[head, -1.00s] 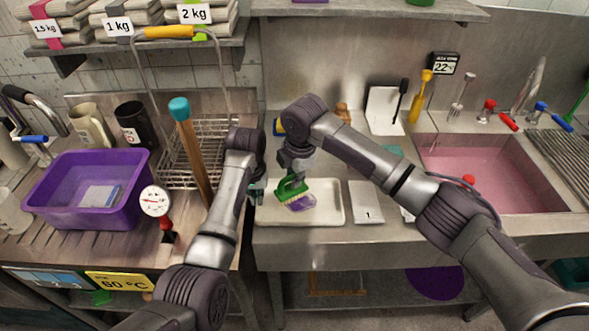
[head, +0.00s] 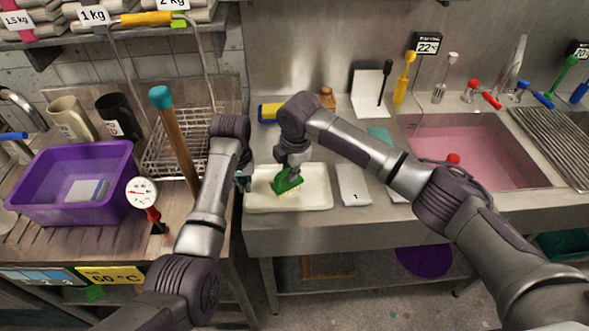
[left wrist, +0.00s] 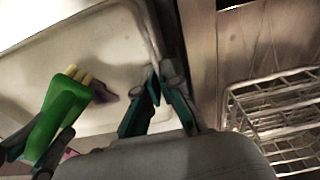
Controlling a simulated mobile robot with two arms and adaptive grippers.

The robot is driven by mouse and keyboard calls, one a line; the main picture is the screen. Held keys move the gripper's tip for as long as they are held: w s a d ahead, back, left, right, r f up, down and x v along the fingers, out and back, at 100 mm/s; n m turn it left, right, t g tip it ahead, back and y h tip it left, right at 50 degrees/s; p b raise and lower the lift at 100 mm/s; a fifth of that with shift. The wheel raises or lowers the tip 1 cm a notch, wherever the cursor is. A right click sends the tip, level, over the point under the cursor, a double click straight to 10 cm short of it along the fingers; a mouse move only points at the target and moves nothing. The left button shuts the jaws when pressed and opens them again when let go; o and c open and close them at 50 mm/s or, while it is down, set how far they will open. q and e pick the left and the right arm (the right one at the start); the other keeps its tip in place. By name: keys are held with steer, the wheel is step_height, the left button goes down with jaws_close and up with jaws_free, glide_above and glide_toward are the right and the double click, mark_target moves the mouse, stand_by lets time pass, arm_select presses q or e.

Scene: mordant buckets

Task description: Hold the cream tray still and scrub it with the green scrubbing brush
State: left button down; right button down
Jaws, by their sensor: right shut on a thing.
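The cream tray (head: 320,199) lies flat on the steel counter. The green scrubbing brush (head: 287,184) is over the tray's middle, pale bristles down; contact is hard to tell. My right gripper (head: 291,170) is shut on it from above. The brush (left wrist: 58,118) also shows in the left wrist view, beside a purple smear (left wrist: 103,92) on the tray (left wrist: 105,45). My left gripper (head: 243,182) is at the tray's left edge. In the left wrist view its teal fingertips (left wrist: 161,72) are close together at the rim; whether they pinch it is unclear.
A purple tub (head: 70,205), a dial thermometer (head: 142,193) and a wire rack (head: 178,150) stand left. A white card marked 1 (head: 353,186) lies just right of the tray. A sink of pink liquid (head: 470,150) is further right.

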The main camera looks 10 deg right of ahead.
steer(key=shift+a, duration=0.9)
steer(key=shift+w+a, duration=0.2)
steer(key=shift+w+d+f, duration=0.15)
steer(key=shift+d, duration=2.1)
steer(key=shift+a, duration=1.95)
steer(key=r, duration=0.3)
steer(key=shift+a+r, duration=0.2)
steer(key=shift+a, duration=0.05)
steer(key=shift+r, duration=2.5)
